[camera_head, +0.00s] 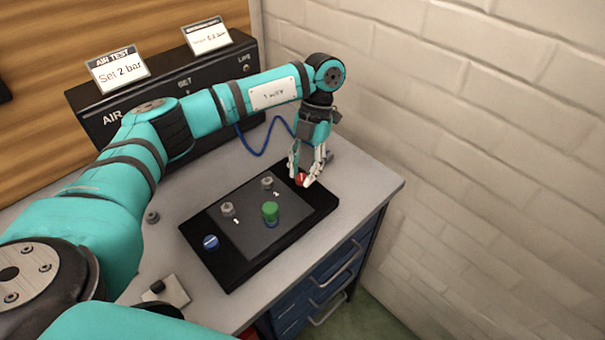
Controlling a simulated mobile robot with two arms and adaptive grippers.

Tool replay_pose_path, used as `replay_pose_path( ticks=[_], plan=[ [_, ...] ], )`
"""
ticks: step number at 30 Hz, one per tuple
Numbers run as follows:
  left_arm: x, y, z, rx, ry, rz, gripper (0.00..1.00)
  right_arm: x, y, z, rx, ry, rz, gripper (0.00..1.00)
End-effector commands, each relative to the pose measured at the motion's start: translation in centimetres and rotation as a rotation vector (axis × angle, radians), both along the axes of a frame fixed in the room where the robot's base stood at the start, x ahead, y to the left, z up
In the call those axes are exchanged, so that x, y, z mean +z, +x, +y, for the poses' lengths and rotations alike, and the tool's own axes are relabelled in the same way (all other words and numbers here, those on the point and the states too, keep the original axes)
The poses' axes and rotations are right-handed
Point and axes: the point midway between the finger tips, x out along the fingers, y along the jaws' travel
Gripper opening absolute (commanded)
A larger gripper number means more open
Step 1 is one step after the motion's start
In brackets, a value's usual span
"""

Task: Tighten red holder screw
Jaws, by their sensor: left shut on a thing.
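The red holder screw (300,178) is at the far right end of the black base plate (230,281). My left gripper (304,177) reaches down over it from above, with its pale fingers shut around the red screw's head. The fingers hide part of the screw, so I cannot tell how deep it sits. A blue screw (211,242) is at the near left end of the plate. A green cylinder cap (270,210) stands near the plate's middle. My right gripper is not in view.
Two metal fittings (227,209) stand on the plate. A black air test box (85,97) with cards on top is at the back. A blue hose (254,153) runs behind my gripper. A brick wall (470,130) stands right of the grey bench (377,190). A small pale block (176,296) lies at the front.

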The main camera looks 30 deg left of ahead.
Motion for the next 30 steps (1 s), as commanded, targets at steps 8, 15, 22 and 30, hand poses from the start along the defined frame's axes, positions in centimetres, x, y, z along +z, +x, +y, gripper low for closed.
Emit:
replay_pose_path(
  ticks=[8,15,22,30],
  plan=[
    [0.3,0.2,-0.2,-0.264,0.001,-0.01,0.0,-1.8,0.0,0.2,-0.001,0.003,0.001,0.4],
    [0.4,0.1,-0.4,-0.491,0.0,-0.009,0.0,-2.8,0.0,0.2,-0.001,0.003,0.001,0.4],
    [0.4,0.0,-0.4,-0.687,0.002,-0.009,0.0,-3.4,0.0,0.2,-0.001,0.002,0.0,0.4],
    [0.4,-0.1,-0.5,-0.849,0.003,-0.008,0.0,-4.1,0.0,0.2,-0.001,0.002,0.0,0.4]
  ],
)
